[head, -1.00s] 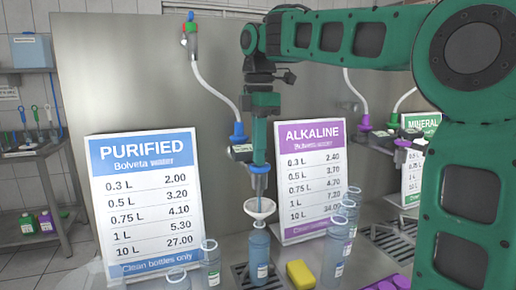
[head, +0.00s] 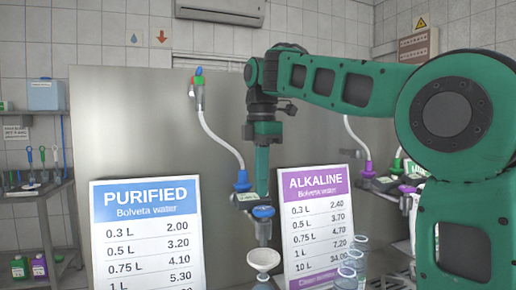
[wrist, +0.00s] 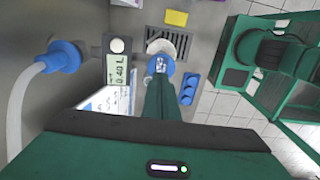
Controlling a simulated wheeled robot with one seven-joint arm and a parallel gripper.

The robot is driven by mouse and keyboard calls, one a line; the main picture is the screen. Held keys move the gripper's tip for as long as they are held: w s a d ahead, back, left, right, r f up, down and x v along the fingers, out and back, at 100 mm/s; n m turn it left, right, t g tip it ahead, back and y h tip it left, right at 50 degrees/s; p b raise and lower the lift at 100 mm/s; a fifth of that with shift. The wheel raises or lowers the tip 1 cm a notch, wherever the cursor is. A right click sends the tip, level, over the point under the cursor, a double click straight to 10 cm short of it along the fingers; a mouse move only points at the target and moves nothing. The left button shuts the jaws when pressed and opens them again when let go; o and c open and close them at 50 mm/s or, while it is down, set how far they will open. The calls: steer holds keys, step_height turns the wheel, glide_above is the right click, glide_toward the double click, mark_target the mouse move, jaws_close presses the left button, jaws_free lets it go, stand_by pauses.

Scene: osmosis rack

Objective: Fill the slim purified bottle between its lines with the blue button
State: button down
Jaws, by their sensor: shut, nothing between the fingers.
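My gripper (head: 262,203) is shut and empty, pointing down. Its tips are at the blue round button (head: 263,212) on top of the dispensing nozzle; I cannot tell whether they press it. In the wrist view my fingertips (wrist: 160,66) hide part of the blue disc (wrist: 150,77). A white funnel (head: 263,259) is below the nozzle, over the bottle (head: 264,284), which the lower edge cuts off. Its lines and water level are out of sight. The meter (wrist: 117,74) beside the nozzle appears to read 0.40 L.
The purified price board (head: 145,235) stands left of the nozzle and the alkaline board (head: 314,225) right. Clear bottles (head: 350,275) stand at the lower right. A yellow block (wrist: 176,17) and a drain grille (wrist: 155,32) show in the wrist view. A hose (head: 222,142) runs to the meter.

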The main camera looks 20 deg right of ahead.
mark_target(263, 209)
step_height(263, 209, up, 9)
steer(key=shift+d, duration=0.15)
steer(key=shift+s, duration=0.1)
stand_by(1.6)
steer(key=s+d+f+m, duration=0.5)
steer(key=d+f+m, duration=0.1)
steer(key=f, duration=0.3)
steer(key=s+d+f+m, duration=0.5)
steer(key=d+f+m, duration=0.1)
steer(key=f+m, duration=0.15)
steer(key=s+d+f+m, duration=0.2)
steer(key=s+f+m, duration=0.3)
steer(key=s+f, duration=0.4)
steer(key=s+d+f+m, duration=0.2)
steer(key=s+f+m, duration=0.3)
steer(key=s+f, duration=0.4)
step_height(263, 209, down, 4)
steer(key=shift+s+d+m, duration=0.25)
steer(key=shift+d+m, duration=0.05)
steer(key=shift+m, duration=0.05)
